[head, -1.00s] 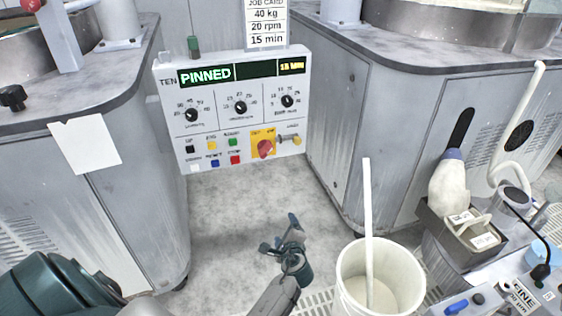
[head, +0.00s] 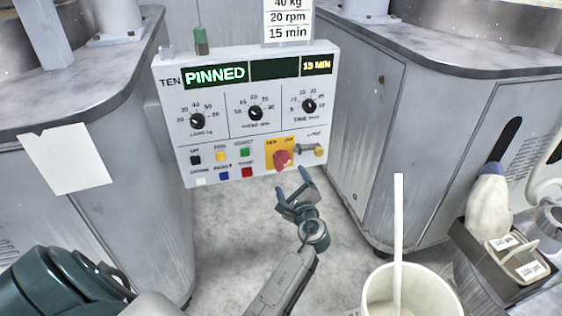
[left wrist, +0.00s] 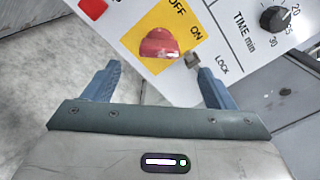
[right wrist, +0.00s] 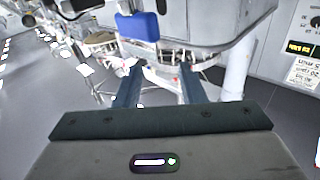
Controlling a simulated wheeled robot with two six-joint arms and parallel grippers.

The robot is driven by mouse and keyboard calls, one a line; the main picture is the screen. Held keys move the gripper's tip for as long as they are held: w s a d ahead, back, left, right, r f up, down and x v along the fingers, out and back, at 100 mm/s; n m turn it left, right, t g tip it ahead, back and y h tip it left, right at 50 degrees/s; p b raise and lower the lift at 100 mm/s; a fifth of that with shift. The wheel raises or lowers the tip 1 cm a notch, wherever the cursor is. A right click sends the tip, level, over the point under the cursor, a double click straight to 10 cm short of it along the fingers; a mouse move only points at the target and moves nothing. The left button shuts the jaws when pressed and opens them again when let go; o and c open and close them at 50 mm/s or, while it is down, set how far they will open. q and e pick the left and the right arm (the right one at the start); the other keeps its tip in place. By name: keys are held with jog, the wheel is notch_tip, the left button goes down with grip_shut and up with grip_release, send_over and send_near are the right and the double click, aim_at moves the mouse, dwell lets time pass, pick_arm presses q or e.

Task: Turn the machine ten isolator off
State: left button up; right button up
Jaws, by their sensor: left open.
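The machine ten panel (head: 237,88) is white, labelled TEN, with a green PINNED display. Its isolator is a red knob (head: 283,159) on a yellow plate (head: 271,145) at the lower right of the panel. In the left wrist view the red knob (left wrist: 158,45) lies ahead of and between the finger lines, with OFF and ON printed beside it. I cannot tell which mark it points to. My left gripper (head: 292,182) is open and empty, just below and short of the knob. My right gripper (right wrist: 158,78) is open and empty, away from the panel.
A brass-coloured lock piece (head: 320,150) sits right of the knob, close to the left gripper's right finger in the wrist view. Black, yellow, green, blue and red buttons are left of the isolator. A white bucket (head: 440,292) with a stick stands at lower right. Grey cabinets flank the panel.

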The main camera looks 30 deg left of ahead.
aim_at(283, 165)
pick_arm(q)
jog(key=x, duration=0.9)
jog(key=shift+w+a+b, duration=0.2)
jog(key=shift+b, duration=0.2)
pick_arm(e)
jog(key=r+t, duration=0.1)
jog(key=r, duration=0.1)
jog(key=r+t, duration=0.1)
jog(key=r, duration=0.1)
jog(key=shift+w+d+r+t, duration=0.15)
jog(key=shift+w+t, duration=0.05)
jog(key=shift+t, duration=0.1)
pick_arm(q)
jog(key=c, duration=1)
